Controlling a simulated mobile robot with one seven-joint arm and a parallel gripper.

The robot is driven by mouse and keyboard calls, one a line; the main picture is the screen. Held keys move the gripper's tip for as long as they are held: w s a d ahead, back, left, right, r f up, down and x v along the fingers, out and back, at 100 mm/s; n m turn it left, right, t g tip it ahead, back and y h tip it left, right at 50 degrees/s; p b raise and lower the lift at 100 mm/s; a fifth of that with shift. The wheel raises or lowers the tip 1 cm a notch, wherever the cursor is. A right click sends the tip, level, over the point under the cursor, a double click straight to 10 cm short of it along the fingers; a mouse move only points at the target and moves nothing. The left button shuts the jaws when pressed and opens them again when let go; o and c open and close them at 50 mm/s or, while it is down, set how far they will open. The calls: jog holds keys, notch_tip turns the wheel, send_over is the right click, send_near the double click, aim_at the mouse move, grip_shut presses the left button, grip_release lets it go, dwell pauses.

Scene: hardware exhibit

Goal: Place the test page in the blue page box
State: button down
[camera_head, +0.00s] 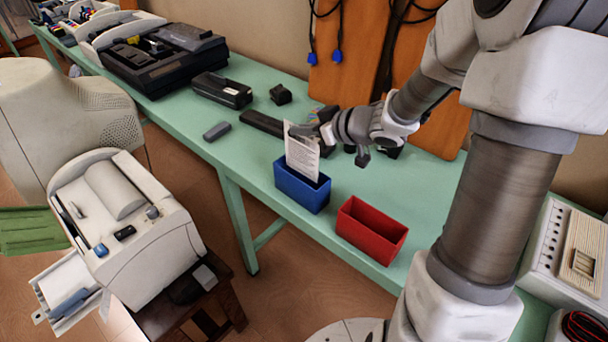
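The test page (302,155) is a white sheet with printed text. It stands upright, with its lower end inside the blue page box (299,192) on the green table. My gripper (318,134) is at the page's upper right edge, above and behind the blue box. The fingertips are small and partly hidden by the page, so I cannot tell whether they still grip it. The box's inside bottom and the page's lower edge are hidden by the front wall.
A red box (370,230) stands right of the blue box on the green table (195,118). Dark devices (221,90) lie behind and to the left. A white printer-like machine (122,225) stands front left. A beige panel device (566,250) is at the right.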

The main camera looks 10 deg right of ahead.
aim_at(302, 154)
notch_tip(302, 154, down, 8)
jog(key=b, duration=0.2)
jog(key=shift+r+b, duration=0.25)
jog(key=shift+b, duration=0.05)
jog(key=shift+f, duration=0.15)
jog(key=c, duration=1.1)
grip_release()
jog(key=shift+d+r, duration=0.1)
jog(key=shift+r, duration=0.2)
jog(key=p+v, duration=0.3)
jog(key=v, duration=0.8)
jog(key=shift+s+d+p, duration=0.15)
jog(key=shift+s+p, duration=0.25)
